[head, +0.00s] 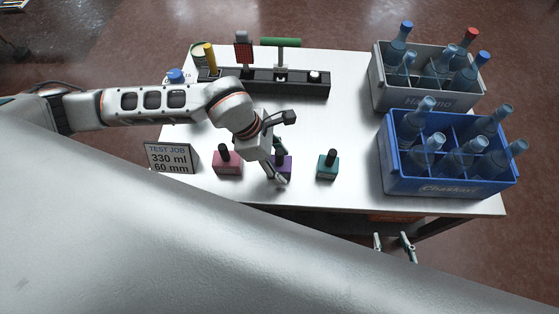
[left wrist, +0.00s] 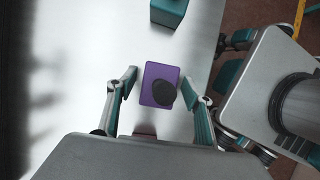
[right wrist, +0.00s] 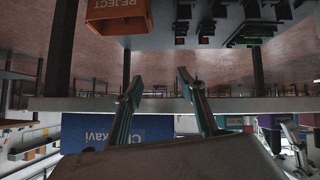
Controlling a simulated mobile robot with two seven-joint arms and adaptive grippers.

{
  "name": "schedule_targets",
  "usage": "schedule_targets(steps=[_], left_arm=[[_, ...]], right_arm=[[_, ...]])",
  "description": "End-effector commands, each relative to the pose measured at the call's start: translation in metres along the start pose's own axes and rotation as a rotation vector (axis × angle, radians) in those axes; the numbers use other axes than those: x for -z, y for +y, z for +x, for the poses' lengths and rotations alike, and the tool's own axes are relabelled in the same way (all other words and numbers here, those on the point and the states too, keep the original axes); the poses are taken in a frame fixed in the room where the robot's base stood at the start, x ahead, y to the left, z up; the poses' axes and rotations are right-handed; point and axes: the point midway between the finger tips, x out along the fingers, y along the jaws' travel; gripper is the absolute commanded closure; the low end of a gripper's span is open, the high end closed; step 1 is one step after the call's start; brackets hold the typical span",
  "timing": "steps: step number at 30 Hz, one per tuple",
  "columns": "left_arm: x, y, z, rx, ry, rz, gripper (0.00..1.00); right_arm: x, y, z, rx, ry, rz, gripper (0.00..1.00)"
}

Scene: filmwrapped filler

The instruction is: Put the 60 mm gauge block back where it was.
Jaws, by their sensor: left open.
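Three handled blocks stand in a row on the white table: a pink one (head: 228,163), a purple one (head: 286,162) and a teal one (head: 327,167). No size mark is readable on them, so I cannot tell which is 60 mm. A sign (head: 171,158) reads "TEST JOB 330 ml 60 mm". My left gripper (head: 288,150) is open at the purple block; in the left wrist view that block (left wrist: 153,84), with its dark knob, shows between the spread fingers. My right gripper (head: 393,243) is open and empty, off the table's front edge.
A black rack (head: 305,88) at the back holds a red-topped piece (head: 243,46) and a green-handled piece (head: 281,43). A yellow cylinder (head: 210,55) stands at its left. A grey crate (head: 425,97) and a blue crate (head: 440,184) of bottles fill the right. The middle right is clear.

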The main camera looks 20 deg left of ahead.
Motion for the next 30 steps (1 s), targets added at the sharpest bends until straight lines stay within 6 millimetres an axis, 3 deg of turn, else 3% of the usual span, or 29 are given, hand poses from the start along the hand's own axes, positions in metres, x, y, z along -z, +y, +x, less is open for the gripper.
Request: schedule_targets(steps=[5, 19, 24, 30], left_arm=[[-0.001, 0.002, -0.014, -0.005, 0.0, 0.0, 0.49], [-0.001, 0.001, -0.103, -0.005, 0.0, 0.001, 0.49], [-0.001, 0.001, -0.119, -0.004, -0.001, 0.001, 0.49], [-0.001, 0.0, -0.123, -0.001, 0.0, 0.0, 0.49]], right_arm=[[0.005, 0.001, -0.001, -0.002, 0.006, 0.0, 0.6], [0.018, 0.001, -0.007, 0.003, 0.021, 0.014, 0.6], [0.018, -0.001, -0.008, 0.006, 0.018, 0.017, 0.6], [0.015, -0.002, -0.008, 0.008, 0.014, 0.018, 0.6]])
